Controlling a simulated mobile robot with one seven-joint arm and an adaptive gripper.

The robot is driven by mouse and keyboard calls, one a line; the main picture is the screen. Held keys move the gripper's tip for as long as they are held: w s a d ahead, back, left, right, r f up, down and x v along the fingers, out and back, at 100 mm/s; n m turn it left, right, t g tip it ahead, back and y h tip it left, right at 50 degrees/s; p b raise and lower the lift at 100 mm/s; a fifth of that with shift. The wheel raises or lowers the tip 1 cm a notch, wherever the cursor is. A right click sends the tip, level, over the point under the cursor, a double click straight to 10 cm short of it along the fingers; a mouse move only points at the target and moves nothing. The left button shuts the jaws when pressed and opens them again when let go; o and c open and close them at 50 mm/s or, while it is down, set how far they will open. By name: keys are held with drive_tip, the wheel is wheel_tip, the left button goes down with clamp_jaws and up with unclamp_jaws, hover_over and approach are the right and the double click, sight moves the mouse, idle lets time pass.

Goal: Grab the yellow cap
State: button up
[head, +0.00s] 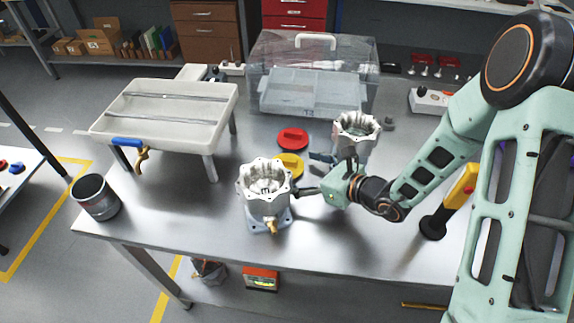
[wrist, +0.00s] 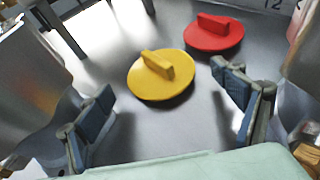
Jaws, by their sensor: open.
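The yellow cap (head: 289,165) is a round disc with a raised bar handle. It lies flat on the metal table, between two housings and in front of the red cap (head: 293,138). In the wrist view the yellow cap (wrist: 161,76) lies ahead of my gripper, roughly centred between the fingers; the red cap (wrist: 213,33) is behind it to the right. My gripper (wrist: 168,108) is open and empty, with fingers apart on both sides and not touching the cap. In the head view my gripper (head: 312,176) is between the housings; the front housing partly hides the yellow cap.
A machined housing (head: 264,190) stands close at the front left and another housing (head: 356,132) at the back right. A clear plastic box (head: 350,75) is behind the caps. A white tray-topped stand (head: 165,125) is at left, near a metal cup (head: 96,198).

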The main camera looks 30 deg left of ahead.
drive_tip(key=shift+x, duration=1.25)
drive_tip(key=c, duration=1.1)
drive_tip(key=shift+r, duration=0.1)
